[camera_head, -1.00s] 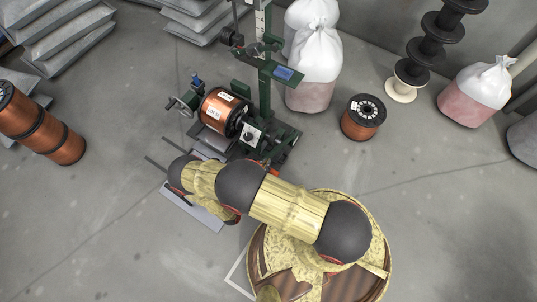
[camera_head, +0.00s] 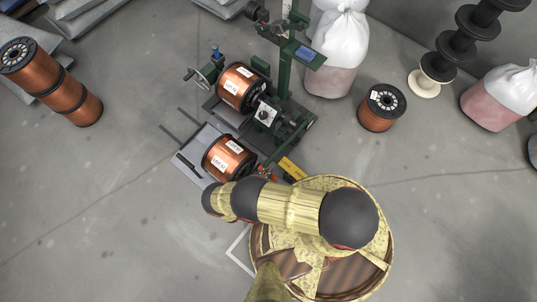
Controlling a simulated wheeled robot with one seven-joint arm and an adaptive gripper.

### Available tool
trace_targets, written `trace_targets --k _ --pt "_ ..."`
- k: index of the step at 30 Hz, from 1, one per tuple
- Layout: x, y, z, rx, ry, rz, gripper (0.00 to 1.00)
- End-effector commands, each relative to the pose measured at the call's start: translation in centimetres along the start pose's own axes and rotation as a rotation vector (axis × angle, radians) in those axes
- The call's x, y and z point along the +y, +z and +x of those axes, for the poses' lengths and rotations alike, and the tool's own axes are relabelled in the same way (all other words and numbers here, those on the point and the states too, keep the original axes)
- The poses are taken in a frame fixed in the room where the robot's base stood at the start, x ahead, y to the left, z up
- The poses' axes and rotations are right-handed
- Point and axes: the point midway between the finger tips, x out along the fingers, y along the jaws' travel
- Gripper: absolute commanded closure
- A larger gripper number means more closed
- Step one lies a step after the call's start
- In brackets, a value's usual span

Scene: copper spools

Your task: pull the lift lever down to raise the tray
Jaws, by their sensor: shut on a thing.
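The winding machine (camera_head: 290,70) is dark green with a tall post. A long dark green lever (camera_head: 287,147) slants from its right side down-left. My gripper (camera_head: 266,173) shows only in part, as dark and orange pieces at the lever's lower end. It is shut on the lever there; my arm hides the rest. A pale grey tray (camera_head: 186,162) with two thin prongs lies before the machine. A second copper spool (camera_head: 241,88) sits in the machine.
A yellow label plate (camera_head: 292,168) is right beside my gripper. A lone copper spool (camera_head: 381,108) stands to the right. White-topped sacks (camera_head: 338,50) stand behind. Stacked copper spools (camera_head: 50,83) are at the left. The floor at lower left is clear.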

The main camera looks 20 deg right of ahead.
Motion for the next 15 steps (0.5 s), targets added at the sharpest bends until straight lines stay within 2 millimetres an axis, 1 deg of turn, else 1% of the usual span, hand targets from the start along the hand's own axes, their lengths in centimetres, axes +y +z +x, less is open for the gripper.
trace_targets --k 6,15 --pt "-0.10 -0.79 -0.26 0.000 0.000 0.000 1.00" --pt "-0.07 -0.86 -0.32 0.001 0.000 0.000 1.00"
